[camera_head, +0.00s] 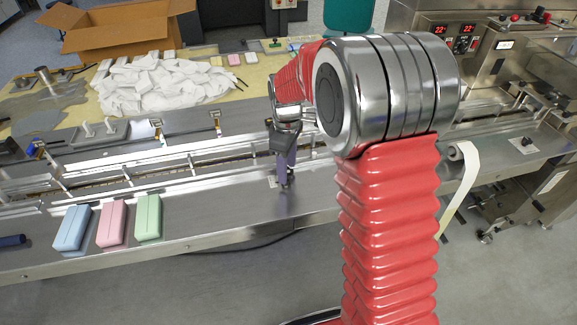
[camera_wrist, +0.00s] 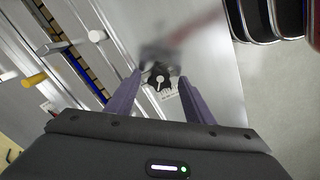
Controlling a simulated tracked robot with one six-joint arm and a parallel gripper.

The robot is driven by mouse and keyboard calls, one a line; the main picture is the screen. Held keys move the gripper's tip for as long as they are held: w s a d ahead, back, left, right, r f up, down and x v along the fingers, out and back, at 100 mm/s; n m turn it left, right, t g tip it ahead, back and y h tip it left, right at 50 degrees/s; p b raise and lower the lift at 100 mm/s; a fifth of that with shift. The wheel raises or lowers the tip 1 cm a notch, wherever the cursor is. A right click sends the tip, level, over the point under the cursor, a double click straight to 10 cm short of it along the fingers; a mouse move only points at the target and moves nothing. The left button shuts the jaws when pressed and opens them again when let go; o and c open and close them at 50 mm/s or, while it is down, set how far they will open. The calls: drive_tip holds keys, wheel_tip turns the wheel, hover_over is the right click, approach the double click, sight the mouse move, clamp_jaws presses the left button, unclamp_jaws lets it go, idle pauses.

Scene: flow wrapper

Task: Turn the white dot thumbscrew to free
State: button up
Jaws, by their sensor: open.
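A small black thumbscrew (camera_wrist: 160,82) with a white mark on its top stands on the steel deck, seen in the wrist view beside a pale printed label (camera_wrist: 168,95). My gripper (camera_wrist: 160,76) has its two purple fingers apart, one on each side of the thumbscrew in the picture. I see no contact, and cannot tell how far the tips are above or around it. In the head view my gripper (camera_head: 285,183) points down at the steel deck, and the thumbscrew is hidden there behind the fingers.
Rails and a conveyor channel (camera_head: 150,165) run behind my gripper. Blue (camera_head: 73,228), pink (camera_head: 112,224) and green (camera_head: 148,218) blocks lie at the left on the deck. Another black knob (camera_head: 526,141) sits on a plate at the right. The deck beside my gripper is clear.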

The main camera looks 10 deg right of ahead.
drive_tip(key=shift+r, duration=0.15)
wheel_tip(320, 180, up, 13)
drive_tip(key=shift+r, duration=0.2)
idle(0.4)
idle(0.4)
drive_tip(key=s+r+m+t, duration=0.3)
drive_tip(key=s+m, duration=0.8)
drive_tip(key=s, duration=1.6)
drive_tip(key=t, duration=0.2)
drive_tip(key=shift+d+t, duration=0.2)
drive_tip(key=shift+t, duration=0.1)
